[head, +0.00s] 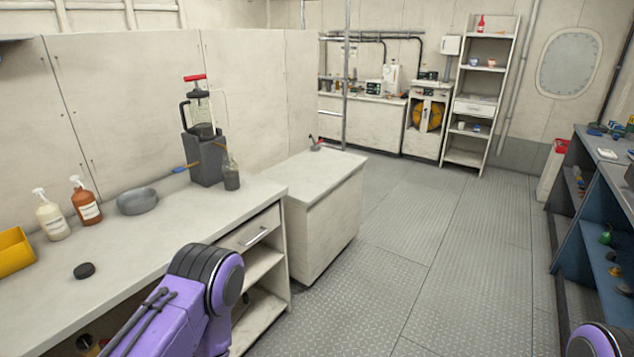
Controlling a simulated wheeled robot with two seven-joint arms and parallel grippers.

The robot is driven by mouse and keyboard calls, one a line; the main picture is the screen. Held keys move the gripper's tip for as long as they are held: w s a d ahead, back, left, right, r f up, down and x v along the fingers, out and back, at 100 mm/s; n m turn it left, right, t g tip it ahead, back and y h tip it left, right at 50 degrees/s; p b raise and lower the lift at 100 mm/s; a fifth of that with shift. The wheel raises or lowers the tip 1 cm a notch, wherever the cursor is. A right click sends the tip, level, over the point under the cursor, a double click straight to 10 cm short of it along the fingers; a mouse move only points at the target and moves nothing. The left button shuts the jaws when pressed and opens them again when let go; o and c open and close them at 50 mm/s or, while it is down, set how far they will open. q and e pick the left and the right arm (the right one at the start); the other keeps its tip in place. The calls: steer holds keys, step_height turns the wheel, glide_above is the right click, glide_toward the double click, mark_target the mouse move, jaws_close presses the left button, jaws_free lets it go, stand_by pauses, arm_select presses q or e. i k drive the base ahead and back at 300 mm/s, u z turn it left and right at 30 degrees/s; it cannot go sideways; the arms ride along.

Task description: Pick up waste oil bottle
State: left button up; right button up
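A clear bottle (231,172) with dark contents in its lower part stands on the left counter, close to the right of a grey block. It may be the waste oil bottle; I cannot read any label on it. A hand pump (202,107) with a red handle and clear body stands on top of the grey block (205,158). Purple links of my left arm rise at the bottom of the head view, in front of the counter. Part of my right arm shows at the lower right corner. Neither gripper is in view.
The floor (430,265) is clear.

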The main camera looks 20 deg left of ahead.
mark_target(229, 168)
steer(key=z, duration=0.85)
steer(key=i, duration=1.75)
steer(key=u, duration=0.75)
steer(key=i, duration=0.9)
steer(key=u, duration=0.8)
